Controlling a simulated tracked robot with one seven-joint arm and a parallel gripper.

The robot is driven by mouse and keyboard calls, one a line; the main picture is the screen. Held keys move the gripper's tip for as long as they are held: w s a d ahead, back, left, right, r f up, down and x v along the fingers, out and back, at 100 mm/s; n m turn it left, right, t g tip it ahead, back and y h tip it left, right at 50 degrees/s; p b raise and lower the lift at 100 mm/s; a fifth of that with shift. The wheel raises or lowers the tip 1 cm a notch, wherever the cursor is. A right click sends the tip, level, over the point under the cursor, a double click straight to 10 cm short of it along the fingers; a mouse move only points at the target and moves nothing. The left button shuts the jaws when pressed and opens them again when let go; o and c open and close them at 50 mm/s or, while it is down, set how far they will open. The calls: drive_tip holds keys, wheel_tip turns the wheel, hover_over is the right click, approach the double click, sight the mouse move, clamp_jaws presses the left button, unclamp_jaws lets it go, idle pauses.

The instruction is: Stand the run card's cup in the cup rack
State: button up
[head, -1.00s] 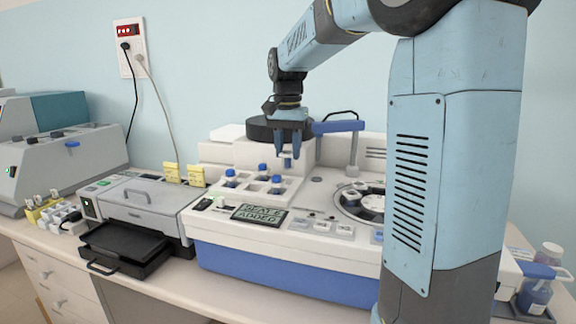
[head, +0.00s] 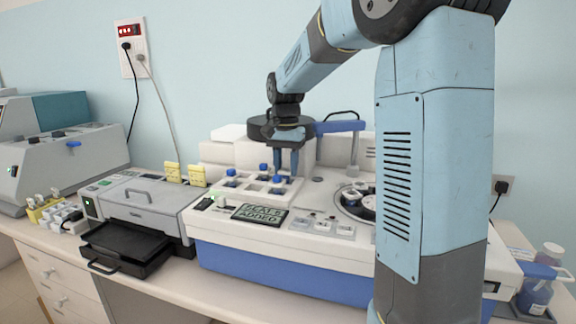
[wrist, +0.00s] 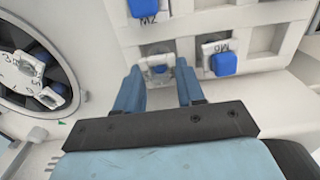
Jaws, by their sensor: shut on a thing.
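The cup rack (head: 250,186) is a white grid on top of the white and blue machine. Several blue-capped cups stand in it, such as one (head: 231,173) at the left and one (wrist: 224,63) beside my gripper in the wrist view.
A round carousel (head: 357,200) is right of the rack, and it also shows in the wrist view (wrist: 22,75). A display (head: 260,214) sits in front. A grey device with a black tray (head: 128,248) stands left. A blue arm on a post (head: 354,150) rises behind.

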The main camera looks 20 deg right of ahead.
drive_tip(key=shift+f, duration=0.25)
drive_tip(key=o, duration=1)
drive_tip(key=shift+o, duration=0.2)
wheel_tip(320, 180, up, 12)
drive_tip(key=s+f+n+t, duration=0.2)
drive_tip(key=s+f, duration=0.1)
drive_tip(key=s, duration=0.6)
drive_tip(key=s+f+n+t, duration=0.1)
drive_tip(key=s+f+n, duration=0.1)
drive_tip(key=s, duration=0.8)
drive_tip(key=s+f+n+t, duration=0.2)
drive_tip(key=s+f+n, duration=0.1)
drive_tip(key=s, duration=0.6)
drive_tip(key=shift+s+d+f+t, duration=0.2)
drive_tip(key=shift+s+f+t, duration=0.1)
drive_tip(key=shift+f, duration=0.5)
